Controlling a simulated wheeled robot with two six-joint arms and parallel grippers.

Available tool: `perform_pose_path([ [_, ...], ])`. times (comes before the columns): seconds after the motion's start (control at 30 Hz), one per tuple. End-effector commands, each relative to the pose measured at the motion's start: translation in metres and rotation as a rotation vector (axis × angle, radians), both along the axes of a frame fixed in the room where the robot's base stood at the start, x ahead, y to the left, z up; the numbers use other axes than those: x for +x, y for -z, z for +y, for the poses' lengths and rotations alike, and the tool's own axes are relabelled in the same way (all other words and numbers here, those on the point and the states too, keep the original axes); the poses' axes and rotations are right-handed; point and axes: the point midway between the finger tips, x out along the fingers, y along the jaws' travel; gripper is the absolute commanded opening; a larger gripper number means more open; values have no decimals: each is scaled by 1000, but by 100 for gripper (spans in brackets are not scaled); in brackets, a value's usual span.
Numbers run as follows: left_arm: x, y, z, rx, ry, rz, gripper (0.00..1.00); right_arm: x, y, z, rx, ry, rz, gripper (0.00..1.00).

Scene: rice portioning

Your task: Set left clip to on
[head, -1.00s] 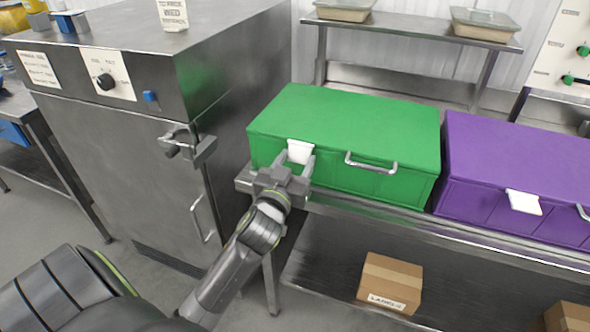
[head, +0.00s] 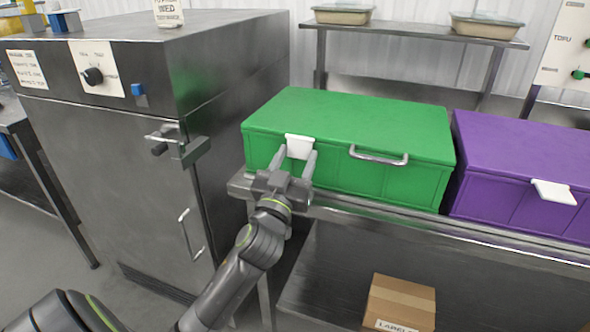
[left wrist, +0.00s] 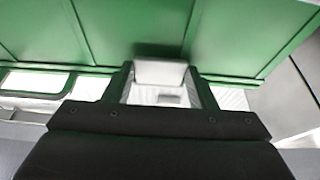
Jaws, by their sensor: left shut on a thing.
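The left clip (head: 299,147) is a small white flap on the front of the green box (head: 350,125), near its left end. It sits at the lid's edge; the head view does not clearly show its exact tilt. My left gripper (head: 293,163) is at the clip, with one finger on each side of it, shut on it. In the left wrist view the white clip (left wrist: 160,72) shows between the fingers, under the green box front (left wrist: 120,35). My right gripper is not in view.
A metal handle (head: 379,157) is right of the clip. A purple box (head: 520,160) with its own white clip (head: 553,191) stands farther right on the metal shelf (head: 410,222). A steel cabinet (head: 100,175) stands left. A cardboard box (head: 400,300) is below.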

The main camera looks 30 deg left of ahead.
Motion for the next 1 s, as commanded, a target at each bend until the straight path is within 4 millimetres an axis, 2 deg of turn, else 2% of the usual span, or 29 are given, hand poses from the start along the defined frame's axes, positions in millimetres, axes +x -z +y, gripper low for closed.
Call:
perform_pose_path([
  [0.33,0,0,0,1,0,-4,28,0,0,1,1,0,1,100],
  [0.37,0,-1,0,1,0,-4,53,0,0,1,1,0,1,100],
  [0.5,0,0,0,1,0,-4,72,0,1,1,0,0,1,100],
  [0.83,-2,1,-1,0,0,-3,73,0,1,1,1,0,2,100],
  [1.0,-18,10,-4,-4,0,-1,73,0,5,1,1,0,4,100],
])
